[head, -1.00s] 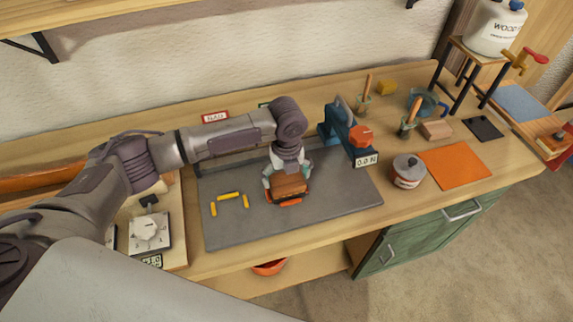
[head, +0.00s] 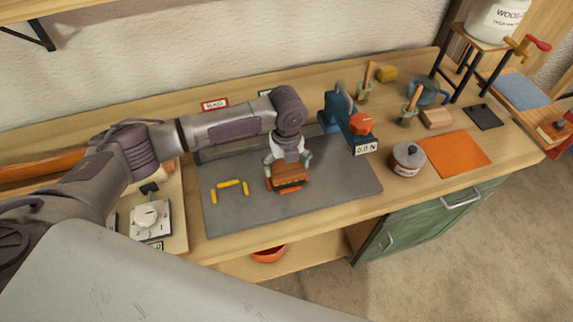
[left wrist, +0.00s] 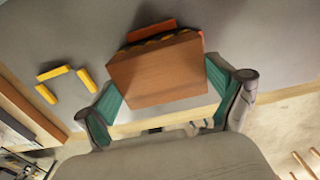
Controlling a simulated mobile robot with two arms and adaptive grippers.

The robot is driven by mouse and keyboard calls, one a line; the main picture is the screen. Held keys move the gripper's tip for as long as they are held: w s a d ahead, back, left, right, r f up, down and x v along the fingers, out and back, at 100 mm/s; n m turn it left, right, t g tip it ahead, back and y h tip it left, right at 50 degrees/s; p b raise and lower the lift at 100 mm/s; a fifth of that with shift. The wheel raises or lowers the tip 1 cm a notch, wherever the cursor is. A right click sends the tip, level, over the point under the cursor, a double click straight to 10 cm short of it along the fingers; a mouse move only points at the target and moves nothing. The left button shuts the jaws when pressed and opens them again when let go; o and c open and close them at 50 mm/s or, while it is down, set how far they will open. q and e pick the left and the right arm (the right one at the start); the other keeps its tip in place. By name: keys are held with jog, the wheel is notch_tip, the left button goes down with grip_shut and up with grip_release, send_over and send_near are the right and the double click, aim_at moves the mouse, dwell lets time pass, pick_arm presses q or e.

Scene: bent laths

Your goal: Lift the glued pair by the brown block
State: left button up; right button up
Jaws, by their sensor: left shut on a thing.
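The brown block (head: 290,172) is over the grey mat (head: 340,185), held in my left gripper (head: 288,165). In the left wrist view the gripper's teal fingers (left wrist: 165,95) are shut on two opposite sides of the brown block (left wrist: 158,75). A thin orange, dark and yellow edge (left wrist: 163,39) shows along the block's far side; the other piece of the pair is mostly hidden beneath it. I cannot tell how far the block is off the mat. My right gripper is not in view.
Orange bars (head: 291,189) lie by the block, and yellow bars (head: 230,183) to its left on the mat. A blue device (head: 343,120) reading 0.0 N and a lidded pot (head: 407,158) stand to the right. The mat's front right is clear.

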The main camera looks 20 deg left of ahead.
pick_arm(q)
jog(key=shift+r+p, duration=3.85)
jog(key=shift+r, duration=0.15)
